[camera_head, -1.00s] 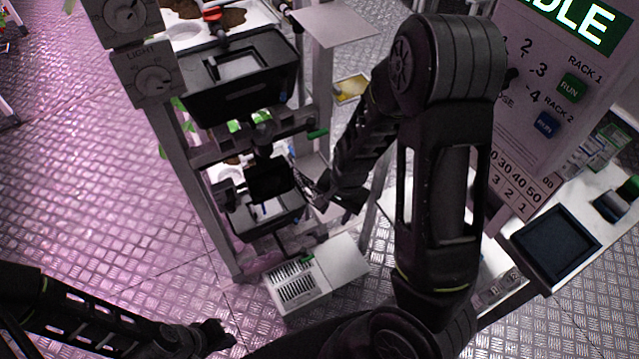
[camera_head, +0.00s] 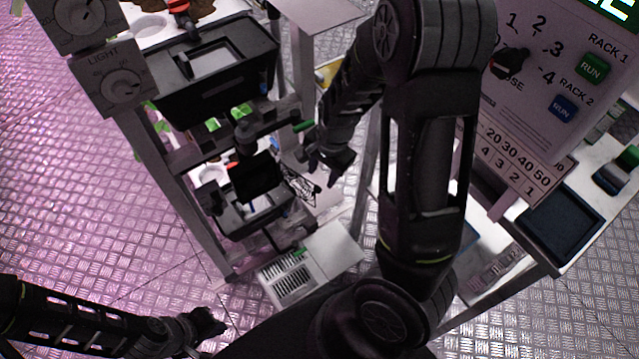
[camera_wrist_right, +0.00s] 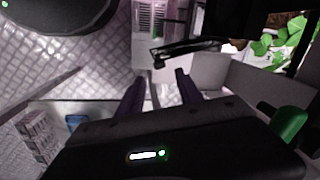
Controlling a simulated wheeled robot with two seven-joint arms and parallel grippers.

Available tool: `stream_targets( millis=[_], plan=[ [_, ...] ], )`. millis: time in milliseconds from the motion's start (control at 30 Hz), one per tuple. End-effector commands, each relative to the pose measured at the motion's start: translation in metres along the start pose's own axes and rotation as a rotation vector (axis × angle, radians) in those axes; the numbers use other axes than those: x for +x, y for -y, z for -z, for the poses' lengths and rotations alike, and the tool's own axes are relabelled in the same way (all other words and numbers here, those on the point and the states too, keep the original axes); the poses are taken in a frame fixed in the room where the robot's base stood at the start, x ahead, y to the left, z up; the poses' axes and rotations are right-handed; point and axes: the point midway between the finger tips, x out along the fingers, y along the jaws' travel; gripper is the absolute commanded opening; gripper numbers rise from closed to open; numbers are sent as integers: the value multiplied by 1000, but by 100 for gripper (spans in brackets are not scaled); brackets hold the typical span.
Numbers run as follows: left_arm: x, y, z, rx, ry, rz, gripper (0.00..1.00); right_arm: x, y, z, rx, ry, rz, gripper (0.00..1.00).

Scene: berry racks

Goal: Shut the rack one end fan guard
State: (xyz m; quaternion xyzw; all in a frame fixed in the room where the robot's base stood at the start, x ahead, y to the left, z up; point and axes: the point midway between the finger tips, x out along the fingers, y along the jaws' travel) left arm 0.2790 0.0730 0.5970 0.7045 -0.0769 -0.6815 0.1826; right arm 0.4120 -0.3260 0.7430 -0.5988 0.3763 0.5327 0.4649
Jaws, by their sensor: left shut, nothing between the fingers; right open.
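A black wire guard (camera_head: 300,186), seemingly the fan guard, stands out from the right end of the rack (camera_head: 165,170) in the head view, beside my right gripper. Its hinge and exact angle are hard to make out. My right gripper (camera_head: 324,172) is open and empty, close to the guard's upper right; I cannot tell whether they touch. In the right wrist view its two fingers (camera_wrist_right: 160,88) are apart, with a thin black bar (camera_wrist_right: 190,48) beyond them that may be part of the guard. My left gripper (camera_head: 208,324) is shut and empty at the lower left, away from the rack.
A green-tipped handle (camera_head: 303,127) sticks out of the rack above the guard. A white box with a slotted front (camera_head: 325,247) stands below. The control panel (camera_head: 540,90) and a white bench with a dark tray (camera_head: 552,224) are at the right. Floor at left is clear.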

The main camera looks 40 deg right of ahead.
Motion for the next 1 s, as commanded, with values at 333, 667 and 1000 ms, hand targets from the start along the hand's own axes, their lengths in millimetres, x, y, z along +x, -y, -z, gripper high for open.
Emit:
stream_targets(
  millis=[333,667,1000],
  plan=[
    [17,7,0,0,-1,0,0,54,-1,0,2,0,-1,42],
    [18,7,0,0,-2,0,0,62,0,0,0,0,2,42],
    [18,7,0,0,-2,0,0,62,0,0,0,0,2,20]
  ],
)
